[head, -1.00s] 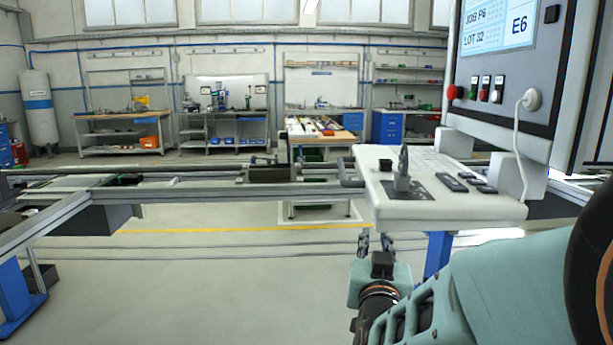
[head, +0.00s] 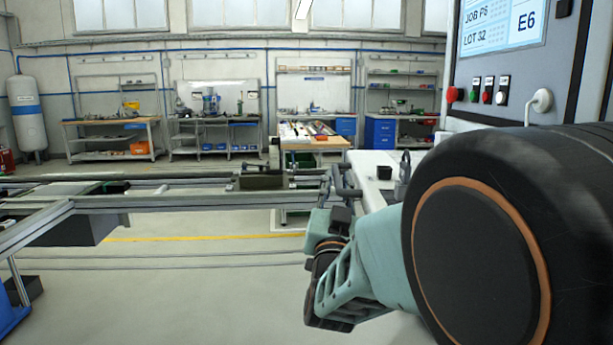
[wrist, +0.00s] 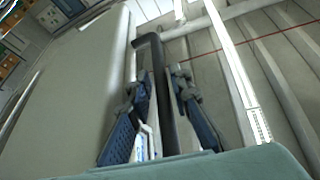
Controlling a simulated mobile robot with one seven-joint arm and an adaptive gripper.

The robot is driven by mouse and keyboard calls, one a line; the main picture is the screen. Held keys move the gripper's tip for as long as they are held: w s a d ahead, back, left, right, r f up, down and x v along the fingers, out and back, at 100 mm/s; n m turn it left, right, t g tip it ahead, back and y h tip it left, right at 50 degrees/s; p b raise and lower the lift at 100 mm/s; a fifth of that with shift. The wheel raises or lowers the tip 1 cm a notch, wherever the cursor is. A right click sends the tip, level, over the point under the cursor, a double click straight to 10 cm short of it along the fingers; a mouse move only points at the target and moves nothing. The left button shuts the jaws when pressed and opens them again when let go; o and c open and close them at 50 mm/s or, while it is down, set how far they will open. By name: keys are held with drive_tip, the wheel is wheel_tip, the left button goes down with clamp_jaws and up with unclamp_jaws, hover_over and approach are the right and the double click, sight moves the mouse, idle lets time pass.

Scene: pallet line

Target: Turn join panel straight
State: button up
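The white desk-like panel (head: 372,166) stands at the right, under the control cabinet, mostly hidden behind my arm. I cannot tell for sure that it is the join panel. In the wrist view its pale face (wrist: 75,85) fills the left side, with a dark bent bar handle (wrist: 166,105) along its edge. My gripper (head: 336,180) is at the panel's left edge in the head view. In the wrist view my gripper (wrist: 161,82) has its two blue fingers apart, one on each side of the bar. Gaps show beside the bar; contact is not clear.
The control cabinet (head: 570,60) rises at the right behind my arm. Metal rails (head: 150,195) run across from the left, with a dark green block (head: 262,181) on them. Open floor (head: 180,285) lies in front. Workbenches (head: 110,135) stand along the far wall.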

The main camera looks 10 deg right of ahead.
drive_tip(key=shift+x, duration=0.9)
drive_tip(key=shift+c, duration=0.5)
clamp_jaws()
